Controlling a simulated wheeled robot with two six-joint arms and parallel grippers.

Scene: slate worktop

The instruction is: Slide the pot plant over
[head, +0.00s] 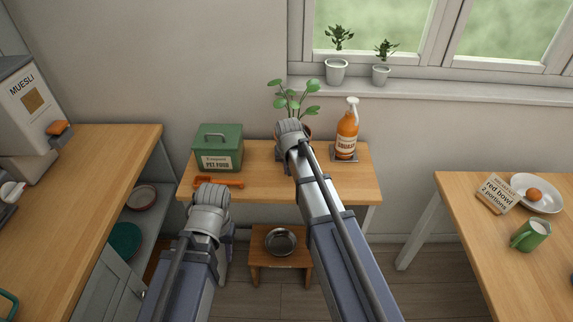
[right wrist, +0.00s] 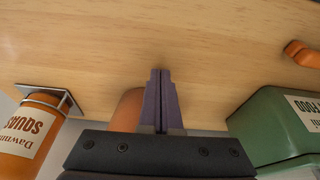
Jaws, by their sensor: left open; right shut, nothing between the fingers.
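The pot plant (head: 292,103) stands at the back of the small wooden table, with green leaves and a terracotta pot mostly hidden behind my right arm. In the right wrist view a piece of the orange-brown pot (right wrist: 126,108) shows beside the fingers, partly covered by the gripper body. My right gripper (right wrist: 161,75) is shut and empty, close to the pot; I cannot tell whether they touch. My left gripper (head: 228,238) is open, low in front of the table's left part, away from the plant, its fingers largely hidden by the wrist.
A green pet food tin (head: 219,150) stands left of the plant, with an orange tool (head: 218,182) before it. A steel bowl (head: 280,241) sits on a low stool (head: 263,277).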

